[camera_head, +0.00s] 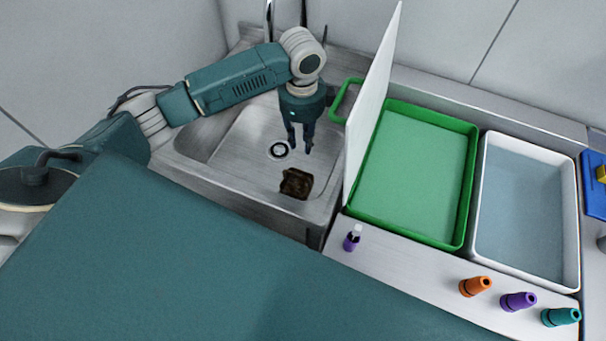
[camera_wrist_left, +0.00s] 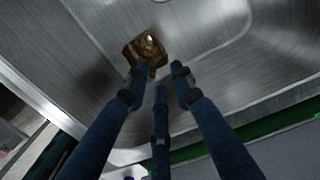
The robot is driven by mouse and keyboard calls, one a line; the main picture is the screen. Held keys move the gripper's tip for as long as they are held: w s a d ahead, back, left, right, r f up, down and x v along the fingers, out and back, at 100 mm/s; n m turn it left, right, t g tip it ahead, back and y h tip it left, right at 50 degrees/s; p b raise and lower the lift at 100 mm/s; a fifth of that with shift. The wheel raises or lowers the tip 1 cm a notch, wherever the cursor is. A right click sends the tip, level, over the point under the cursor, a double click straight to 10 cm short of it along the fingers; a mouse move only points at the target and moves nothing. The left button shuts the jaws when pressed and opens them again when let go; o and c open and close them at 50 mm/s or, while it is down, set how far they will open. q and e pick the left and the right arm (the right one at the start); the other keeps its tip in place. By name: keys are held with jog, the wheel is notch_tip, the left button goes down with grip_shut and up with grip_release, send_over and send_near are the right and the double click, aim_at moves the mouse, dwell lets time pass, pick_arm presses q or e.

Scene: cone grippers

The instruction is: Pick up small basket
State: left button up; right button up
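A small dark brown object, which looks like the small basket (camera_head: 296,183), lies in the metal sink (camera_head: 233,148) toward its front right. It also shows in the left wrist view (camera_wrist_left: 146,50), just beyond my fingertips. My left gripper (camera_head: 300,148) points down over the sink near the drain, with its fingers apart and nothing between them. In the head view it is behind the brown object. In the left wrist view my three blue fingers (camera_wrist_left: 157,78) reach toward the object, and I cannot tell whether any touches it. My right gripper is not in view.
A white upright board (camera_head: 371,100) stands between the sink and a green tray (camera_head: 470,185). A white tray (camera_head: 571,225) is farther right. A small purple bottle (camera_head: 352,238) and orange (camera_head: 475,286), purple (camera_head: 518,301) and teal (camera_head: 561,317) cones stand along the front counter.

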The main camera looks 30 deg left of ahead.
pick_arm(q)
jog(key=b, duration=0.5)
send_over(302, 171)
notch_tip(302, 171, down, 5)
jog(key=shift+f, duration=0.45)
notch_tip(302, 171, down, 4)
jog(key=shift+s+f+p, duration=0.1)
jog(key=shift+f+p, duration=0.05)
jog(key=shift+p, duration=0.2)
jog(key=shift+f+p, duration=0.5)
jog(key=shift+f, duration=2.5)
jog(key=shift+w, duration=0.2)
grip_shut()
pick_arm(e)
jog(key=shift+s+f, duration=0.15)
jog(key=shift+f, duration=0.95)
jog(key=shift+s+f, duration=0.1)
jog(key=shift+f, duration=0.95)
